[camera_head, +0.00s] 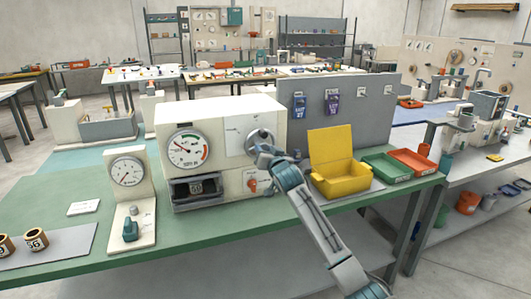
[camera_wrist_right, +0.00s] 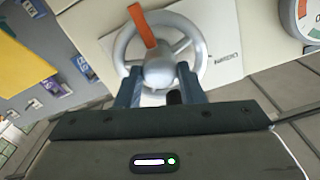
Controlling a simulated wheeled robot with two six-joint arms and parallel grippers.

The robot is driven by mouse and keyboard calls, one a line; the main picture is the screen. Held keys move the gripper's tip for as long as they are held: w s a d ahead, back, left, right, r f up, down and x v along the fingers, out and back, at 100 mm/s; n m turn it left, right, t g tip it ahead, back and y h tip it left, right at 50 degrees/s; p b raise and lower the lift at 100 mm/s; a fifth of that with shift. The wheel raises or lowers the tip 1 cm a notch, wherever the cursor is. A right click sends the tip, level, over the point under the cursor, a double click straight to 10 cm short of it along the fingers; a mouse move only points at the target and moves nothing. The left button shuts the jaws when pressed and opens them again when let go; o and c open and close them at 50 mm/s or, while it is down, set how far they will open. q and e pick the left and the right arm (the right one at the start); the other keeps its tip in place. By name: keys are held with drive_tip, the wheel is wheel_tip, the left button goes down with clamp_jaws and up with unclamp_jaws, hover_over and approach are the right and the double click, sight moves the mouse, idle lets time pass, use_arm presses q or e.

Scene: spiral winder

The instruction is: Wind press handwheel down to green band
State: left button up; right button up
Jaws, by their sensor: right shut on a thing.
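The press (camera_head: 220,115) is a cream box on the green bench. Its handwheel (camera_head: 258,136) is grey, on the right part of the front face; it also shows in the right wrist view (camera_wrist_right: 203,50), with an orange strip (camera_wrist_right: 141,25) across its rim. My right gripper (camera_head: 268,155) reaches it from the lower right. In the wrist view its fingers (camera_wrist_right: 158,85) are shut on the hub and hide part of the wheel. My left gripper is not in view.
An orange-red knob (camera_head: 251,185) sits below the handwheel. A yellow open box (camera_head: 340,178), a green tray (camera_head: 384,167) and a red tray (camera_head: 414,162) stand to the right. A smaller gauge stand (camera_head: 127,200) is at left. The bench front left of my arm is mostly clear.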

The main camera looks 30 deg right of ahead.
drive_tip(key=shift+f, duration=0.15)
drive_tip(key=o, duration=1)
drive_tip(key=shift+s, duration=0.15)
drive_tip(key=shift+b+v, duration=1.55)
drive_tip(key=shift+v, duration=3.75)
drive_tip(key=shift+a, duration=0.1)
